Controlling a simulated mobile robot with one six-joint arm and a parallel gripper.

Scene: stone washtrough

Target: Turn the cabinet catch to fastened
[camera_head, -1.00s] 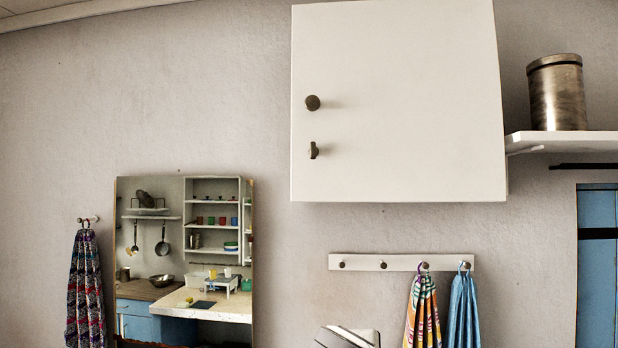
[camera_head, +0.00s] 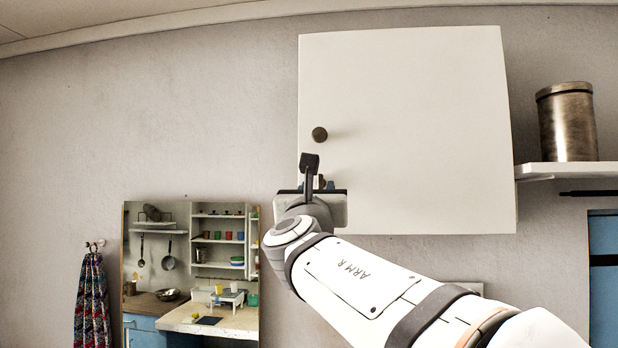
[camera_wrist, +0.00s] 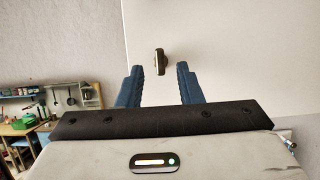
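The white wall cabinet (camera_head: 410,120) has its door shut, with a round dark knob (camera_head: 319,134) near the left edge. The cabinet catch (camera_wrist: 159,62) is a small dark metal turn-piece that looks upright in the wrist view. It lies just beyond my gripper (camera_wrist: 159,70), between the lines of its two blue fingers, and does not appear touched. The fingers are apart and nothing is between them. In the head view my gripper (camera_head: 318,184) is in front of the cabinet's lower left, below the knob, and mostly covers the catch.
A metal canister (camera_head: 567,122) stands on a white shelf (camera_head: 566,170) right of the cabinet. A mirror (camera_head: 190,270) hangs at lower left, with a patterned cloth (camera_head: 91,300) beside it. The wall left of the cabinet is bare.

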